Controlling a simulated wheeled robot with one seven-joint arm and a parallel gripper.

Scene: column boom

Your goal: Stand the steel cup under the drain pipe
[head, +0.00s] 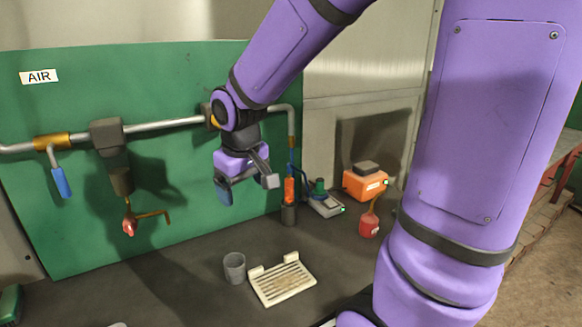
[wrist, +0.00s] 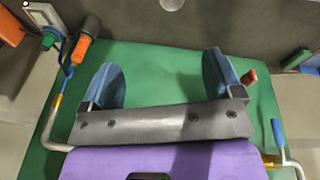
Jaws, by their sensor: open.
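The steel cup (head: 234,267) is a small grey cup standing upright on the dark bench, left of a white slotted tray. A rounded grey shape at the top edge of the wrist view may be the same cup, cut off. The grey pipe (head: 292,124) bends down at its right end; I cannot tell for sure that this is the drain pipe. Below it are an orange piece and a dark cylinder (head: 289,214). My gripper (head: 247,188) is open and empty, above and behind the cup. Its two blue-grey fingers spread wide in the wrist view (wrist: 162,78).
The white tray (head: 262,275) lies right of the cup. A grey device (head: 325,207), an orange box (head: 362,184) and a red oil can (head: 369,225) stand at the right. A valve assembly (head: 121,180) and a blue-handled lever (head: 61,182) hang at the left. The front-left bench is mostly clear.

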